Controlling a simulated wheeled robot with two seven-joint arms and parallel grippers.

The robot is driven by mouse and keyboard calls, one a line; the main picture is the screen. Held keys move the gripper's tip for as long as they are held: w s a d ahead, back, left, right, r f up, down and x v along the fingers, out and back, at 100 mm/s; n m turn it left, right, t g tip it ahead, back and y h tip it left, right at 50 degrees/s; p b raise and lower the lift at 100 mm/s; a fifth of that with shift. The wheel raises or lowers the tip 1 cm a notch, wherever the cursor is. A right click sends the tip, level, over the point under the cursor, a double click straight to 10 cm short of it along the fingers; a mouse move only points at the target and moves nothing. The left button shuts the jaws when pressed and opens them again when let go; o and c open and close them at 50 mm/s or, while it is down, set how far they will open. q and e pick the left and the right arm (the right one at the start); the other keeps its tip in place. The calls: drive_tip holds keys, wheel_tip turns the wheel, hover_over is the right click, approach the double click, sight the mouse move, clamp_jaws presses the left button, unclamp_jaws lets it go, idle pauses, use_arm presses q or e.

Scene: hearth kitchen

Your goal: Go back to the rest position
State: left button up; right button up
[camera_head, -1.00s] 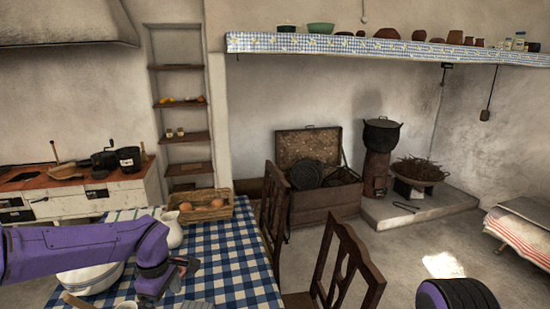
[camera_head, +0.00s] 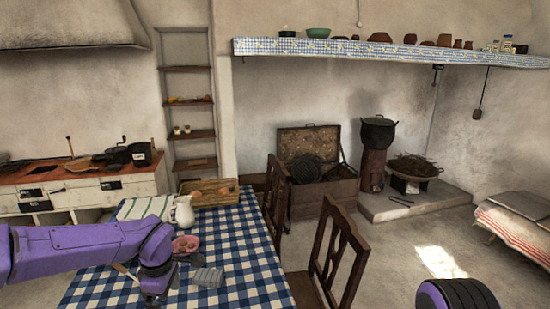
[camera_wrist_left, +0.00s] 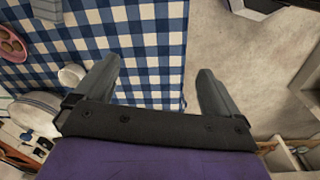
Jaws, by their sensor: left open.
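My left arm comes in from the left in the head view and ends over the near part of the checked table. Its gripper (camera_head: 152,299) points down and is partly cut off by the bottom edge. In the left wrist view the two fingers (camera_wrist_left: 157,75) stand wide apart with nothing between them. Below them are the blue-and-white checked cloth (camera_wrist_left: 150,45) and, to the right, bare floor. My right gripper is not in view; only a purple and black part of my body shows at the bottom right.
On the table stand a white jug (camera_head: 183,213), a basket (camera_head: 222,197), a pink dish (camera_head: 185,245) and a grey ribbed object (camera_head: 208,277). Wooden chairs (camera_head: 338,250) line the table's right side. Open floor (camera_head: 405,260) lies beyond. A white cup (camera_wrist_left: 72,75) shows near the left finger.

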use_arm(q)
drive_tip(key=s+a+f+m+t+y+b, duration=0.25)
drive_tip(key=s+f, duration=0.25)
drive_tip(key=f, duration=0.6)
drive_tip(key=s+a+f+m+t+y+b, duration=0.1)
drive_tip(key=s+f+t+y+b, duration=0.3)
drive_tip(key=f, duration=0.6)
drive_tip(key=s+f+m+g+h+b, duration=0.1)
drive_tip(key=s+f+m, duration=0.3)
drive_tip(key=s+f, duration=0.3)
drive_tip(key=s+f+m+g+h+b, duration=0.2)
drive_tip(key=s+f+m, duration=0.2)
drive_tip(key=s, duration=1.1)
wheel_tip(320, 180, down, 3)
drive_tip(key=shift+s+a, duration=0.15)
drive_tip(key=shift+h, duration=0.35)
